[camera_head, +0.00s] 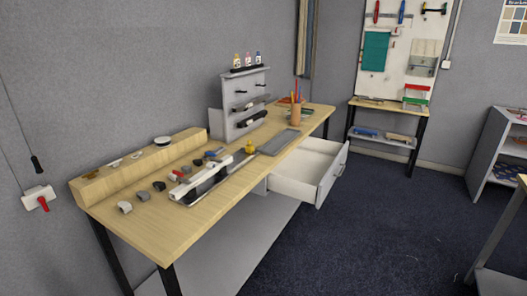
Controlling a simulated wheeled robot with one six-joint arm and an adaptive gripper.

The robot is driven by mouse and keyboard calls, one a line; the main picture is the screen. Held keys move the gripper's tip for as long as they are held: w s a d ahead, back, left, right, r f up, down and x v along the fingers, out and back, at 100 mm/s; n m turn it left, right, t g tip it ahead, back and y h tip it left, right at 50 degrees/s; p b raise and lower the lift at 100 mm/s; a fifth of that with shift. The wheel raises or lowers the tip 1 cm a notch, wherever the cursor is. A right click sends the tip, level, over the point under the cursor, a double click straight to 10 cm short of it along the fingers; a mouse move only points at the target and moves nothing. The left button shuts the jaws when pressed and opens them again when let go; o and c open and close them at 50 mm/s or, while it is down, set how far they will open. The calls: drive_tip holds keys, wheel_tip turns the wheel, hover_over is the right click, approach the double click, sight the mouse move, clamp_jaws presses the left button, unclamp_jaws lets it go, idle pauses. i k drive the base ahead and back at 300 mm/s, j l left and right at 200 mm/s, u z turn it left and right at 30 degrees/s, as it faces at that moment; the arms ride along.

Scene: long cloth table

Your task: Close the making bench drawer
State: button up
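The making bench (155,232) is a long wooden-topped table with dark legs, standing along the grey wall from lower left to the middle. Its white drawer (298,189) is pulled out from under the right part of the top, towards the open floor. The drawer's inside looks empty where I can see it. Its front panel (333,176) faces right and has a small handle (340,170). My gripper is not in view, so its state and distance from the drawer are hidden.
Tools and small parts lie on the bench top, with a grey rack (240,105) and a pencil cup (295,114). A side table (385,105) stands at the back, a grey shelf (490,140) at right. Dark carpet (390,230) before the drawer is clear. Another table's edge (522,182) shows at right.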

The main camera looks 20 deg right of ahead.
sight(309, 172)
drive_tip(key=i+l, duration=0.5)
drive_tip(key=l, duration=0.2)
drive_tip(key=i+l, duration=0.5)
drive_tip(key=l, duration=0.2)
drive_tip(key=z, duration=0.05)
